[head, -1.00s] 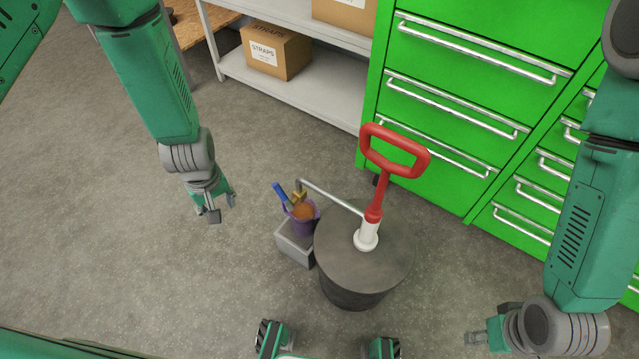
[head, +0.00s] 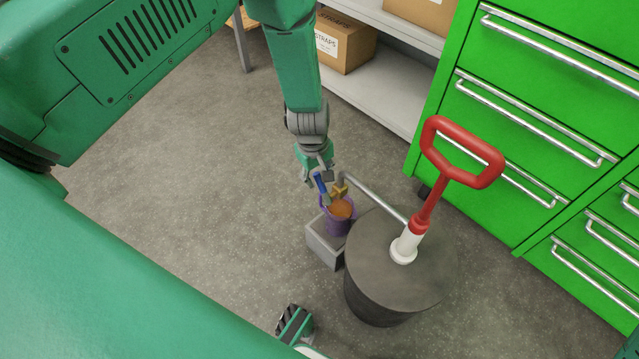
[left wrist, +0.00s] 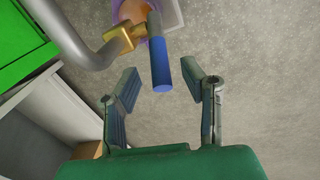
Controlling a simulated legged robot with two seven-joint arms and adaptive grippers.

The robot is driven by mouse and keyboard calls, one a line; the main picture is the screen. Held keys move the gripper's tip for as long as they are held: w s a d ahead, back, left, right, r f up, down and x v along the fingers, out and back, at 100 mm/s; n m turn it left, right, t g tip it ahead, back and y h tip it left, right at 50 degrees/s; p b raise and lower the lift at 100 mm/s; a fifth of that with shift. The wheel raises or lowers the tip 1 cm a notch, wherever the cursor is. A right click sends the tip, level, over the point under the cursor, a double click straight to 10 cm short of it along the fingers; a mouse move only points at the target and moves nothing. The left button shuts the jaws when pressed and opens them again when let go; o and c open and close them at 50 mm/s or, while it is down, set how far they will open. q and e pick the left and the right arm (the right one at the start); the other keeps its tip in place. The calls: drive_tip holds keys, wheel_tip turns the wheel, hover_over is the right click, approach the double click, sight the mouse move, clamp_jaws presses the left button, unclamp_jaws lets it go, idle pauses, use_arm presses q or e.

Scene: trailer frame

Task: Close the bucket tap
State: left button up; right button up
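The tap has a blue handle (head: 320,183) and a brass body (head: 340,186) at the end of a grey pipe (head: 375,198). In the left wrist view the blue handle (left wrist: 160,62) points down between the fingertips of my left gripper (left wrist: 160,84), with gaps on both sides. The brass body (left wrist: 124,40) is left of it. My left gripper (head: 314,176) is open beside the handle in the head view. A purple bucket (head: 338,215) with orange contents stands below the tap on a grey block.
The pipe runs to a dark drum (head: 400,275) with a red-handled pump (head: 440,180). A grey block (head: 325,243) is under the bucket. Green drawers (head: 530,120) and a shelf (head: 365,85) with boxes stand behind. Floor left of the bucket is clear.

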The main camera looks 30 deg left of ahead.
use_arm(q)
drive_tip(key=shift+f, duration=1.05)
use_arm(e)
drive_tip(key=shift+f, duration=0.45)
use_arm(q)
clamp_jaws()
